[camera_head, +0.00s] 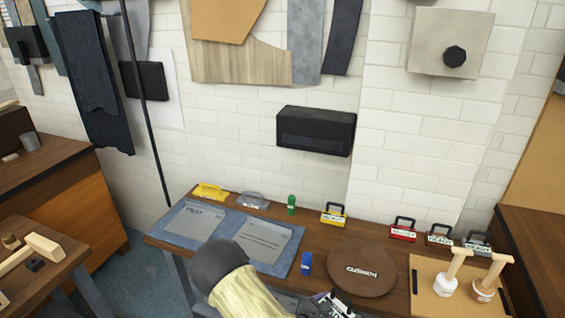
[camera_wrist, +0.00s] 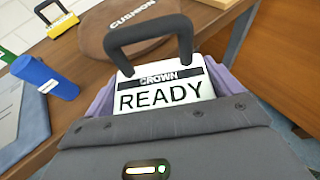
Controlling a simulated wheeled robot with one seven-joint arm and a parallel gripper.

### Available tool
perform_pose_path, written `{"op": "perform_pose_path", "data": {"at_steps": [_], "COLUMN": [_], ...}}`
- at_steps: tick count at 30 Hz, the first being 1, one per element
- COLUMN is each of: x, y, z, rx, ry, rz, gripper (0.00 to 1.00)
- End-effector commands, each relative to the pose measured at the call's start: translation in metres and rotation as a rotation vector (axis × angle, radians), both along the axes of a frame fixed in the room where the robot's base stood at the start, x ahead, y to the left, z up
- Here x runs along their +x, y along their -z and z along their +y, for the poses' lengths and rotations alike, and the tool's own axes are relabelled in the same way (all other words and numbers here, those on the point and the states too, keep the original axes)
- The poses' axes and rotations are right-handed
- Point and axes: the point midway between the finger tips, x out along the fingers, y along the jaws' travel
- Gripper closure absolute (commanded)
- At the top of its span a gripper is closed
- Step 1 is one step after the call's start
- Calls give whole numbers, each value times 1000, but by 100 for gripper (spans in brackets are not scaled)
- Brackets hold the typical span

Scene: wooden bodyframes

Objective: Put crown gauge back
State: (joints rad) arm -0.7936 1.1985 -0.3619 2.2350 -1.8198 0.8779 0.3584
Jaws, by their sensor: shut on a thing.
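The crown gauge (camera_wrist: 165,88) is a white block labelled "CROWN READY" with a black loop handle, seen large in the wrist view. My gripper (camera_wrist: 160,105) is shut on it, with purplish-grey fingers showing at both sides of the block. The gauge's lower part is hidden behind the gripper body. In the head view, a dark and white piece of the held gauge (camera_head: 338,304) shows at the bottom edge, in front of the round brown "CUSHION" pad (camera_head: 362,282).
A tan board (camera_head: 424,285) at right bears two white-based, wooden-handled tools.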

Motion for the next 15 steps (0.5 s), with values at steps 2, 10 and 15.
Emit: {"op": "perform_pose_path", "data": {"at_steps": [2,10,15], "x": [0,0,1], "y": [1,-1,-4], "z": [0,-3,-9], "rx": [0,-3,-2], "ry": [0,-12,-91], "rz": [-1,-1,1], "gripper": [80,80,80]}}
